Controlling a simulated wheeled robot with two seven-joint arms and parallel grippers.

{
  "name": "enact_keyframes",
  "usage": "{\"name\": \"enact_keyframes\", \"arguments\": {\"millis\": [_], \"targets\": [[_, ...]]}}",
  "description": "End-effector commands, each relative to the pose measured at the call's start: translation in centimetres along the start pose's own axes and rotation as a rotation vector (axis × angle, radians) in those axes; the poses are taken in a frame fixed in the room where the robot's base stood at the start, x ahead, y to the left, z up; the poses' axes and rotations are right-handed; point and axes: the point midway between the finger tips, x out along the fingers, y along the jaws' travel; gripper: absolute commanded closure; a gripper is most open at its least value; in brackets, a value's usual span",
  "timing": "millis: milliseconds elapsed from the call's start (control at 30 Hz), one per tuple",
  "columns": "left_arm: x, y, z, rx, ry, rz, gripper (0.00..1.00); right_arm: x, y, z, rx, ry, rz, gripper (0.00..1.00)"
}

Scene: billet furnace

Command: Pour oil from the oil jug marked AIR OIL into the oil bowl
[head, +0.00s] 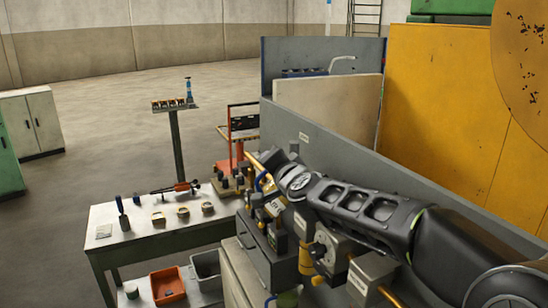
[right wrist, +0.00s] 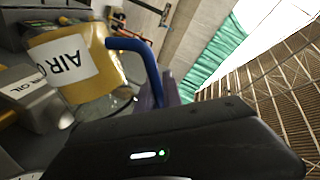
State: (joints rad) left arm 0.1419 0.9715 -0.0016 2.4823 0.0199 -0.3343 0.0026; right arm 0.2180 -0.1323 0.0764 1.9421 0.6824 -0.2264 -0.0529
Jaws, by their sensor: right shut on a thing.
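The oil jug (right wrist: 112,72) is yellow with a white label; "AIR" and the start of another word are readable in the right wrist view. It has a blue bent handle (right wrist: 150,66), and its body looks tipped in that view. My right gripper (head: 270,174) is at the end of the arm from the right, above the crowded cabinet. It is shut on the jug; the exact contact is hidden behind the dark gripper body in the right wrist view. The oil bowl cannot be made out in either view. My left gripper is not in view.
A grey box with an "OIL" label (right wrist: 38,98) is close to the jug. A workbench (head: 150,236) with small parts and tools stands left of the cabinet. An orange bin (head: 167,286) sits below it. A grey partition (head: 400,185) runs along the arm's far side.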

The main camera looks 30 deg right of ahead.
Motion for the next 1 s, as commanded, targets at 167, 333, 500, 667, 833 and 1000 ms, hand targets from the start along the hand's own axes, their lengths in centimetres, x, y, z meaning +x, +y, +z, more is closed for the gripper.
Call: {"name": "enact_keyframes", "arguments": {"millis": [167,333,500,667,833,1000], "targets": [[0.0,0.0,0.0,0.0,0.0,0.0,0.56,0.0,-0.1,0.5,-0.048,0.011,-0.004,1.0],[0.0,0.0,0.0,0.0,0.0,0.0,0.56,0.0,-0.1,0.5,-0.051,0.012,-0.004,1.0],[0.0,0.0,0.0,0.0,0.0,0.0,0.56,0.0,-0.1,0.5,-0.054,0.012,-0.003,1.0],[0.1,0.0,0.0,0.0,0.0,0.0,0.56,0.0,0.2,1.1,-0.093,0.019,-0.002,1.0],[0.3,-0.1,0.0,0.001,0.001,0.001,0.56,0.1,0.6,2.0,-0.175,0.034,-0.003,1.0],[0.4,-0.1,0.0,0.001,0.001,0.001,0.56,0.1,0.8,2.6,-0.237,0.048,-0.004,1.0]]}}
